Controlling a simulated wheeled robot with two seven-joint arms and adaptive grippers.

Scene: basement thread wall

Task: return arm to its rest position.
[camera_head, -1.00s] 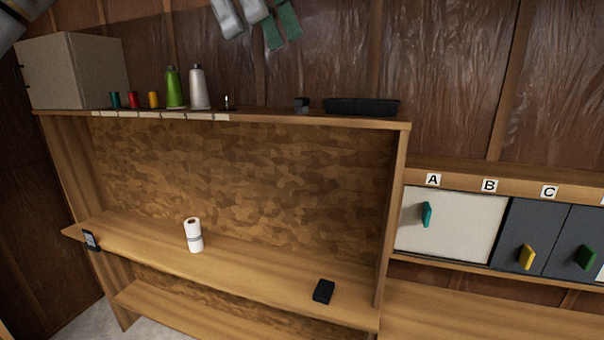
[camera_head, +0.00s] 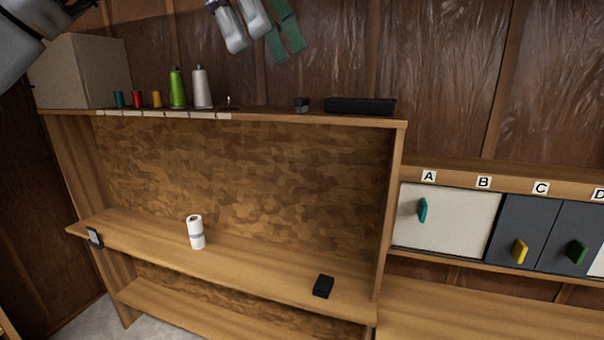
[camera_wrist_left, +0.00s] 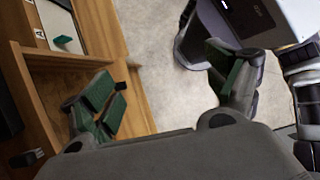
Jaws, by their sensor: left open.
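My left gripper (camera_head: 262,28) hangs at the top of the head view, in front of the brown wall panels and above the top shelf. Its grey fingers and green pads show there, apart from everything. In the left wrist view the same gripper (camera_wrist_left: 165,92) has its two green-padded fingers spread wide, with nothing between them but pale floor. A grey-white part of my arm (camera_head: 22,45) shows at the head view's top left corner. My right gripper is not seen in either view.
The top shelf (camera_head: 270,117) holds a pale box (camera_head: 75,72), several thread spools (camera_head: 178,90) and a black tray (camera_head: 360,106). The lower shelf (camera_head: 260,268) holds a white roll (camera_head: 196,232) and a black block (camera_head: 323,286). Labelled cabinet doors (camera_head: 450,218) stand at right.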

